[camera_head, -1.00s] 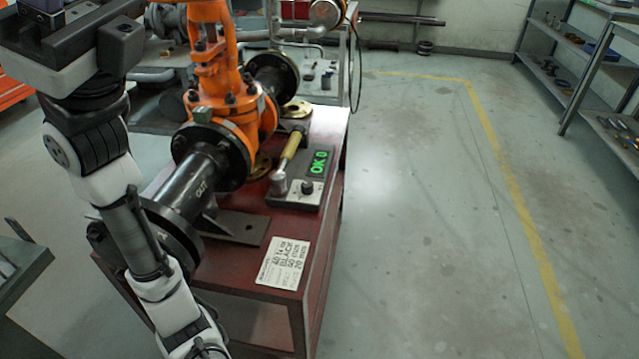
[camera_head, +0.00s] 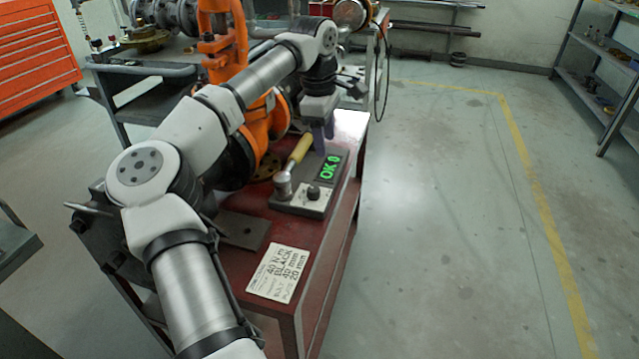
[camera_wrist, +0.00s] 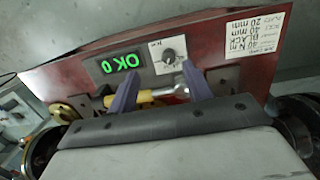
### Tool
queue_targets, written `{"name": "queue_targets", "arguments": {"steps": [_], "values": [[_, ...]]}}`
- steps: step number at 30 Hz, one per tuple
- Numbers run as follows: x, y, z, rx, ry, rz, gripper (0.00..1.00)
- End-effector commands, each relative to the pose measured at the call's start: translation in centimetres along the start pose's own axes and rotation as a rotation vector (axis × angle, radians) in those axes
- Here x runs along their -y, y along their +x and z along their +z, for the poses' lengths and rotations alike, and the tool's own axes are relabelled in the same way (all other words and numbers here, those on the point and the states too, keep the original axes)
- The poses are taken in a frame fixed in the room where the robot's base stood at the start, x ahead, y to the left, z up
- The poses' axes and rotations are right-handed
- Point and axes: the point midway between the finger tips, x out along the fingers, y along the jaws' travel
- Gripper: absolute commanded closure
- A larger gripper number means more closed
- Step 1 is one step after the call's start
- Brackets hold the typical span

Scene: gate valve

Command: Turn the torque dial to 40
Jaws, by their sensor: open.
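The torque dial is a small black knob (camera_head: 313,192) on a light plate at the near end of a dark box on the red bench; it also shows in the wrist view (camera_wrist: 169,56). The green display (camera_head: 331,167) on the same box reads "OK 0". My gripper (camera_head: 322,140) is above the far part of the box, pointing down. In the wrist view its two purple fingers (camera_wrist: 160,92) are apart, with the dial beyond them and nothing held. A yellow-handled tool (camera_head: 299,149) with a metal head lies along the box, beneath the fingers in the wrist view.
A white card (camera_head: 279,272) with "40 N m" and "BLACK" lies on the red bench (camera_head: 262,318). An orange gate valve (camera_head: 258,130) stands left of the box, partly behind my arm. The floor right of the bench is clear.

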Motion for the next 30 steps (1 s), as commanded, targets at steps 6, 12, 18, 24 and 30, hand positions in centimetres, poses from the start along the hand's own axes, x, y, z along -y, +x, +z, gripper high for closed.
{"name": "queue_targets", "arguments": {"steps": [6, 12, 18, 24, 30], "values": [[0.7, 0.7, -3.0, -0.095, -0.020, -0.049, 0.50], [0.9, 4.2, -3.2, -0.091, -0.019, -0.050, 0.50], [1.1, 8.5, -3.4, -0.087, -0.018, -0.049, 0.50], [1.2, 11.9, -3.7, -0.088, -0.019, -0.047, 0.50], [1.3, 13.5, -3.9, -0.087, -0.019, -0.046, 0.50]]}}
